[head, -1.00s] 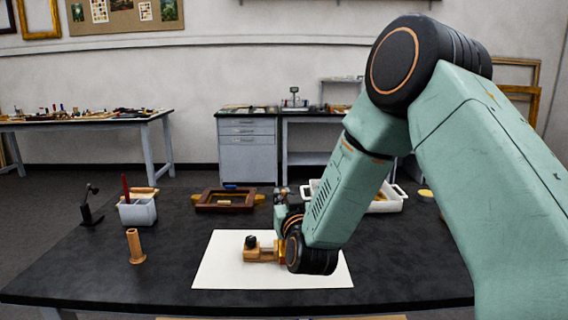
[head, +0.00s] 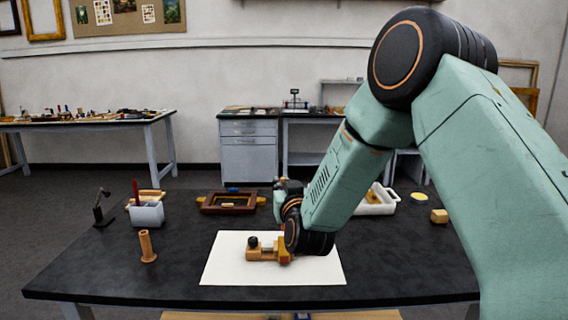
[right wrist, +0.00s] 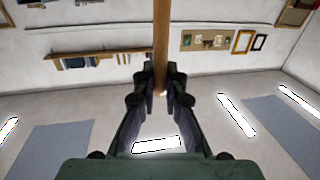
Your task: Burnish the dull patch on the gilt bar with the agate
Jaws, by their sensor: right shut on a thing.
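The gilt bar (head: 285,250) seems to be the yellow-gold piece in a wooden holder (head: 256,255) with a black knob, on the white sheet. My right forearm and wrist hide part of it, and I cannot make out the dull patch. My right gripper (right wrist: 160,92) is shut on a wooden handle (right wrist: 161,40) in the right wrist view, apparently the agate burnisher's. The agate tip is not visible, so I cannot tell whether it touches the bar. My left gripper is not in view.
The white sheet (head: 222,270) lies on the black table. A wooden cylinder (head: 147,245), a grey box (head: 146,215) and a small black stand (head: 102,210) are at left. A brown frame (head: 212,209) and white tray (head: 376,209) are behind. A yellow block (head: 439,216) is at right.

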